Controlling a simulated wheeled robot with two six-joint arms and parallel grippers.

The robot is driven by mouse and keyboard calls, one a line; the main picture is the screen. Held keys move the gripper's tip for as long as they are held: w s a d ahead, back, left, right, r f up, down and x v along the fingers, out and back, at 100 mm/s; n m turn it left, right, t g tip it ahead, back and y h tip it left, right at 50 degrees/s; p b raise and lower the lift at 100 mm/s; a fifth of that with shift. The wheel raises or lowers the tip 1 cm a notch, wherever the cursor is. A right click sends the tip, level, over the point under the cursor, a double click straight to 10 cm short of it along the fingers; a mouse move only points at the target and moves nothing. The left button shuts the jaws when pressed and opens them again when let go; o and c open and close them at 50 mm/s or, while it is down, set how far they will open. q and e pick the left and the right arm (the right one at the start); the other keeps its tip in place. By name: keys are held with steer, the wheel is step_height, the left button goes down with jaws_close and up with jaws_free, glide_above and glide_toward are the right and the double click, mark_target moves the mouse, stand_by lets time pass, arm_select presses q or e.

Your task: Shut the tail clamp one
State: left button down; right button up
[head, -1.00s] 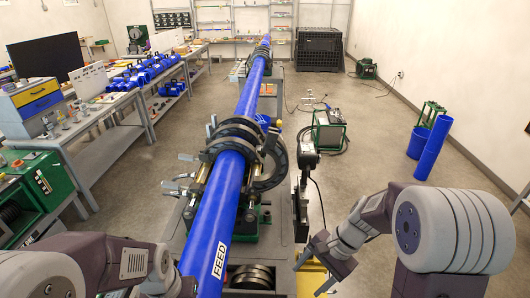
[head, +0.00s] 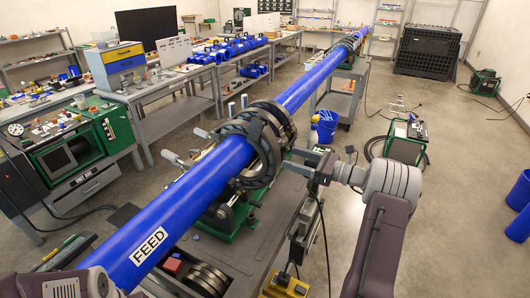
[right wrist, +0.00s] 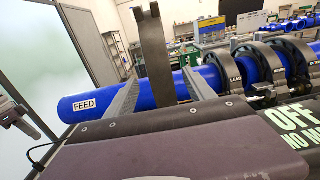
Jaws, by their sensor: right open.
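The blue pipe marked FEED (head: 205,175) runs diagonally through the dark ring clamps (head: 262,140) of the fusion machine. The rings sit around the pipe; I cannot tell for sure which is tail clamp one. My right gripper (head: 303,163) is open, just right of the rings, at about their lower height. In the right wrist view its two grey fingers (right wrist: 158,90) point toward the pipe (right wrist: 140,98). A dark upright bar (right wrist: 154,55) stands between them, apart from both; its lower end is hidden. Ring clamps (right wrist: 255,70) show to the right. My left gripper is out of view.
A grey cart top (head: 215,250) carries the machine, with a yellow item (head: 287,286) at its front. A blue bucket (head: 326,127) and a green-framed unit (head: 406,140) stand beyond my right arm. A green cabinet (head: 75,150) stands left.

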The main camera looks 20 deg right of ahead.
mark_target(277, 153)
steer(key=p+x, duration=0.3)
steer(key=x, duration=0.6)
steer(key=shift+w+a+f, duration=0.1)
steer(key=shift+a+f, duration=0.05)
steer(key=shift+a, duration=0.05)
steer(key=c, duration=1.1)
steer(key=shift+o, duration=0.2)
